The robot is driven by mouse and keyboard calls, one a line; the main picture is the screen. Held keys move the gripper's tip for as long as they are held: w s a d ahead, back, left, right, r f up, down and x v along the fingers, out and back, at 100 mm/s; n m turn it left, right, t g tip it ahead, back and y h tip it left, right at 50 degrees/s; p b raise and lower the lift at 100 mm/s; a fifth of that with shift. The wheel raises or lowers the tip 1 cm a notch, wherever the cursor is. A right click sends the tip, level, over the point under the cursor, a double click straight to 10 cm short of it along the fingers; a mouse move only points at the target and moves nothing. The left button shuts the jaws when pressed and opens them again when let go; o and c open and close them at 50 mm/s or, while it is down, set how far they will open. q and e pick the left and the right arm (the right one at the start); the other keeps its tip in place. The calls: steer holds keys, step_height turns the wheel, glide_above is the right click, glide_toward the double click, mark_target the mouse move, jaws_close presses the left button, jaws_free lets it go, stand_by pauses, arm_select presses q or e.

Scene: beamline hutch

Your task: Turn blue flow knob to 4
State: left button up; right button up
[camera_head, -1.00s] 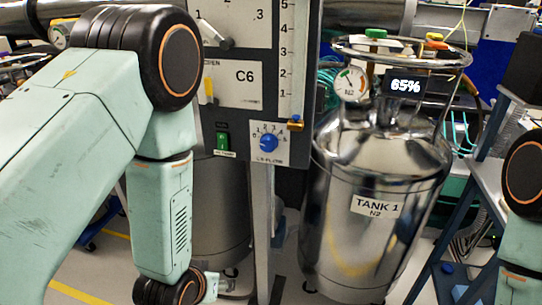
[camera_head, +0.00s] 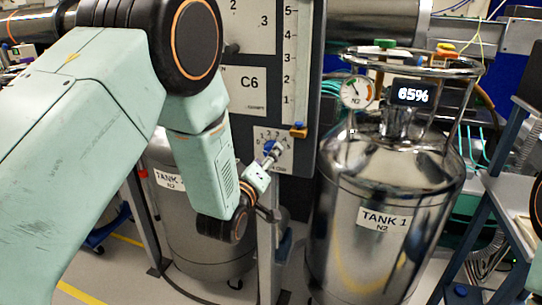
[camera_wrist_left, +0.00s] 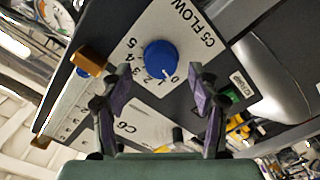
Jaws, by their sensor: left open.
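The blue flow knob (camera_wrist_left: 160,60) sits on the white C5 FLOW plate (camera_wrist_left: 186,40) with a printed scale from 0 to 5. In the left wrist view its pale mark points toward the low end, near 0 or 1. In the head view the knob (camera_head: 270,147) is partly hidden by my left gripper (camera_head: 268,157). In the left wrist view my left gripper (camera_wrist_left: 160,76) is open, one finger to each side of the knob's lower side, with no visible contact. My right gripper is out of view.
An orange-brown slider block (camera_head: 298,130) with a blue part is close right of the plate. A green switch (camera_wrist_left: 233,95) is beside the plate in the wrist view. The steel TANK 1 (camera_head: 385,240) stands right of the panel, its display reading 65%.

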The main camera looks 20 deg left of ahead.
arm_select(q)
steer(key=w, duration=0.2)
steer(key=shift+w, duration=0.35)
steer(key=c, duration=1.2)
